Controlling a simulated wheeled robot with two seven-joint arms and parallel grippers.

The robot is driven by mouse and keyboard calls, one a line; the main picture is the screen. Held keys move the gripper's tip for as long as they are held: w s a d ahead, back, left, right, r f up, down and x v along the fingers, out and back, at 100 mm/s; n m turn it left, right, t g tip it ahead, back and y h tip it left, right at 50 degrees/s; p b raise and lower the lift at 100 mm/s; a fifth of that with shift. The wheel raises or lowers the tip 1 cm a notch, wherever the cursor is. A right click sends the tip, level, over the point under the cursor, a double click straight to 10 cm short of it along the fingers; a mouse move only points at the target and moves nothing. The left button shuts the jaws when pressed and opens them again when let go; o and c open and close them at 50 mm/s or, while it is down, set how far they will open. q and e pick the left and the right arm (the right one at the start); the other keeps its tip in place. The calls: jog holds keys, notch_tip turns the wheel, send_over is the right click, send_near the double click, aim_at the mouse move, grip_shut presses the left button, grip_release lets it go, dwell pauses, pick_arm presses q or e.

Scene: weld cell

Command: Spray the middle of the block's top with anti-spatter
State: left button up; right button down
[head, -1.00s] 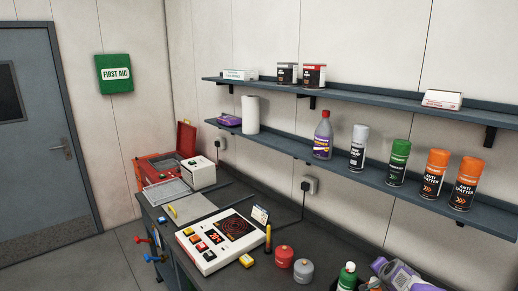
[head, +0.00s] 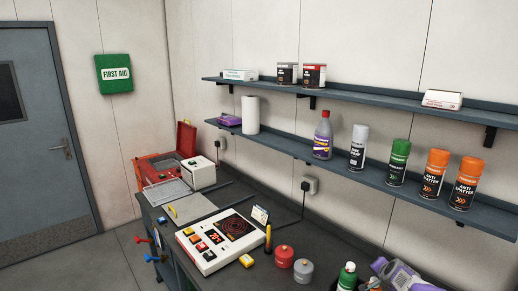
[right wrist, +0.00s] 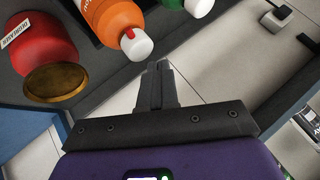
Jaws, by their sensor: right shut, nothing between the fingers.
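Two orange anti-spatter cans, a left one (head: 433,174) and a right one (head: 465,183), stand upright on the lower wall shelf in the head view. My right gripper (right wrist: 162,68) is shut and empty in the right wrist view. Its fingertips are close to an orange bottle (right wrist: 112,22) with a red and white cap; its label cannot be read. My left gripper is not in view. I cannot make out a block that is clearly the task's block in either view.
The lower shelf (head: 405,190) also holds a green can (head: 398,162), a grey can (head: 358,148) and a purple-labelled bottle (head: 322,135). The bench has a white control panel (head: 205,262) and two small canisters, red (head: 284,257) and grey (head: 303,271). A red degreaser container (right wrist: 42,45) is left of my right gripper.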

dwell(0.3)
jog(key=shift+f+b, duration=0.4)
jog(key=shift+f, duration=0.1)
jog(key=shift+f, duration=0.3)
dwell(0.4)
jog(key=shift+r, duration=0.1)
jog(key=shift+r+p, duration=0.45)
jog(key=shift+r, duration=0.25)
jog(key=shift+r, duration=0.1)
notch_tip(320, 180, up, 6)
jog(key=p, duration=0.5)
dwell(0.3)
